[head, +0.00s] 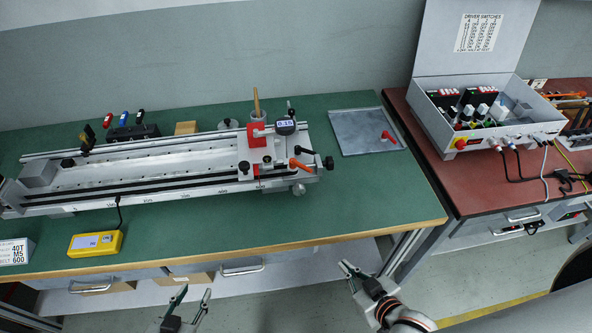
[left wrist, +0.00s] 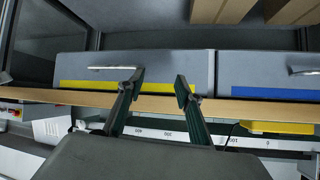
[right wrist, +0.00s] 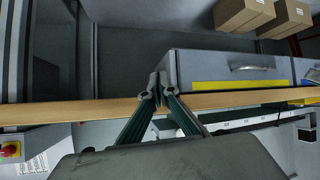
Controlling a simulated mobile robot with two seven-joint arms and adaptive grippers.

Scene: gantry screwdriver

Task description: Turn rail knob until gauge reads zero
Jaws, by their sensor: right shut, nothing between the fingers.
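A long grey rail unit (head: 130,175) lies on the green bench. On the carriage at its right end is a small gauge (head: 286,127) whose display seems to read 0.15. A black knob (head: 328,162) sticks out at the rail's right end, beside an orange-red lever (head: 300,165); I cannot tell for certain which is the rail knob. My left gripper (head: 193,298) is open and empty, in front of the bench; its fingers also show in the left wrist view (left wrist: 160,80). My right gripper (head: 347,268) is shut and empty, below the bench's front edge; it also shows in the right wrist view (right wrist: 157,85).
A yellow meter (head: 95,244) on a cable and a labelled box (head: 14,252) stand at the bench's front left. A metal plate (head: 362,132) lies right of the rail. An open switch box (head: 480,120) stands on the red bench. The green bench's front middle is clear.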

